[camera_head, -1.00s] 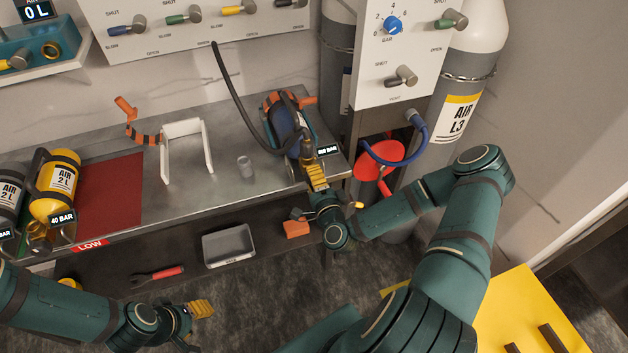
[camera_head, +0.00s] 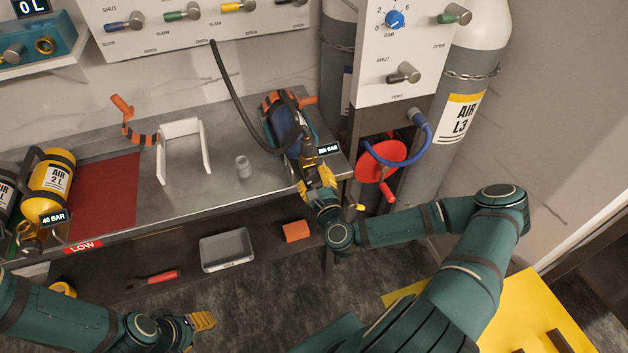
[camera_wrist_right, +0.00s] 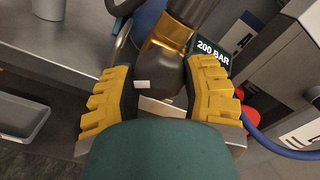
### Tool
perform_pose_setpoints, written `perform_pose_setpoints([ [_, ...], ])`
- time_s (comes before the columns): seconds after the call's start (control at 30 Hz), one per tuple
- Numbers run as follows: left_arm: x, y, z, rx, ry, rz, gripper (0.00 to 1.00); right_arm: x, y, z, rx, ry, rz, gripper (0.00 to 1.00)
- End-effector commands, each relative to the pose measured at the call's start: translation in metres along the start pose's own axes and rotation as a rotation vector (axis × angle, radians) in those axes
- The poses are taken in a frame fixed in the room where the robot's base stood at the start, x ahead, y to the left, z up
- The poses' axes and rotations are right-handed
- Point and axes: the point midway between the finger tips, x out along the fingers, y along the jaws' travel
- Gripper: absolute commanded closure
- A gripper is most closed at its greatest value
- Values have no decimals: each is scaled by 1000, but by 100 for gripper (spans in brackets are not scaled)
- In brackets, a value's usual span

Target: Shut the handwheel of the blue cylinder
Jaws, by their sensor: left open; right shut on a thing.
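The blue cylinder (camera_head: 283,128) lies in its holder at the right end of the steel bench, its valve end toward me. My right gripper (camera_head: 314,180) is at that end, with its yellow fingers on both sides of the valve. In the right wrist view, the gripper (camera_wrist_right: 162,100) is shut on the handwheel, which is mostly hidden between the fingers. A brass collar (camera_wrist_right: 168,40) shows just beyond it. A tag (camera_wrist_right: 213,54) beside the valve reads 200 BAR. My left gripper (camera_head: 198,328) is open and empty, low in front of the bench.
A black hose (camera_head: 232,85) runs from the wall panel to the cylinder. A red disc (camera_head: 384,157) and blue hose (camera_head: 428,140) are close right of my right gripper. A yellow cylinder (camera_head: 50,185) lies at the left. A white stand (camera_head: 181,128) and small grey cup (camera_head: 243,166) occupy the bench.

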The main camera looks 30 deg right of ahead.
Motion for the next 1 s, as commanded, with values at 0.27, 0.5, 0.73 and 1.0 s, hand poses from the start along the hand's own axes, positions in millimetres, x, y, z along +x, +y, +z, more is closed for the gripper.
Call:
perform_pose_setpoints([
  [0.27, 11, -4, -1, 1, 4, 0, 53, -1, 2, -4, 266, 6, 0, 88],
  [0.5, 20, -8, -2, 2, 8, 0, 53, -1, 4, -4, 495, 7, 1, 88],
  [0.73, 28, -11, -3, 2, 13, -1, 53, -1, 5, -3, 714, 7, 2, 88],
  [1.0, 37, -14, -4, 3, 17, -1, 53, -1, 6, -3, 973, 9, 3, 89],
])
